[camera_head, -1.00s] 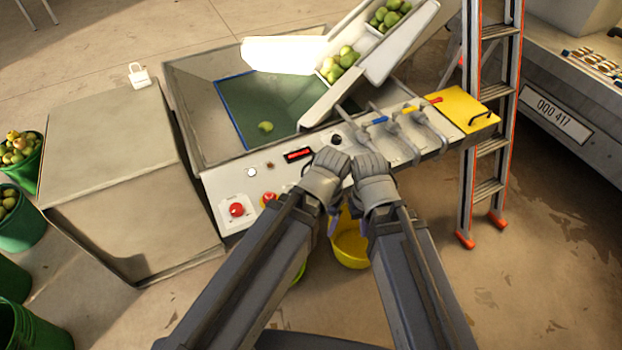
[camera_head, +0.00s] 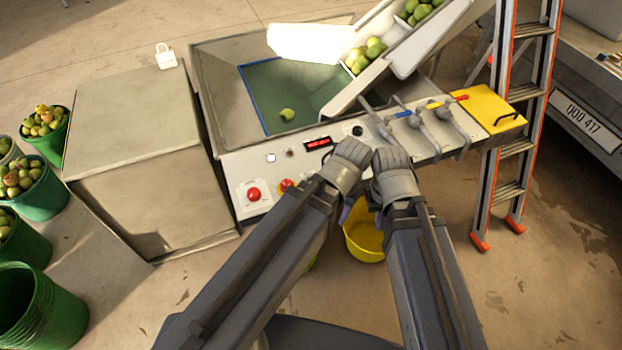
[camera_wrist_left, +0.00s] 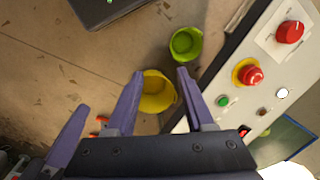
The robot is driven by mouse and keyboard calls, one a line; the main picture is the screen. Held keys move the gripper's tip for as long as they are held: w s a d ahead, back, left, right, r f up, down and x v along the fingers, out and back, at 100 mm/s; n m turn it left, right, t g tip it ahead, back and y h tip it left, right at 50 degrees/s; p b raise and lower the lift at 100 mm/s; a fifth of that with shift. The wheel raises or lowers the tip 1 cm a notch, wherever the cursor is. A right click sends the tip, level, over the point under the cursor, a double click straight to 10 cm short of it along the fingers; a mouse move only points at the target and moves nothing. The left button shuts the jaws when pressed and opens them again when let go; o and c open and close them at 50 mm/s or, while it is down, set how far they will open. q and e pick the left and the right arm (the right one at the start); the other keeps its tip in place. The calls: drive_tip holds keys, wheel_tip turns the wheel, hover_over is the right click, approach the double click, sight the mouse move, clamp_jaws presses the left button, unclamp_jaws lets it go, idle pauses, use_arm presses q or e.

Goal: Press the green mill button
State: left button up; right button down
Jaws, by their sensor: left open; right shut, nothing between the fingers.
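The green button (camera_wrist_left: 223,101) is small and round on the white control panel (camera_wrist_left: 235,75) in the left wrist view. It lies near the panel's edge, beside a red button on a yellow ring (camera_wrist_left: 251,75). In the head view my left arm hides it. My left gripper (camera_wrist_left: 160,72) is open and empty, its purple fingers apart from the button, to the picture's left of it. In the head view my left gripper (camera_head: 346,168) is at the panel's front edge. My right gripper (camera_head: 392,170) is close beside it, shut and empty, its fingertips hidden.
A yellow bucket (camera_head: 363,240) stands below. A grey box (camera_head: 140,150) is left, a ladder (camera_head: 510,150) right. Green buckets (camera_head: 42,190) stand far left.

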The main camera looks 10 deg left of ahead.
use_arm(q)
clamp_jaws()
idle(1.3)
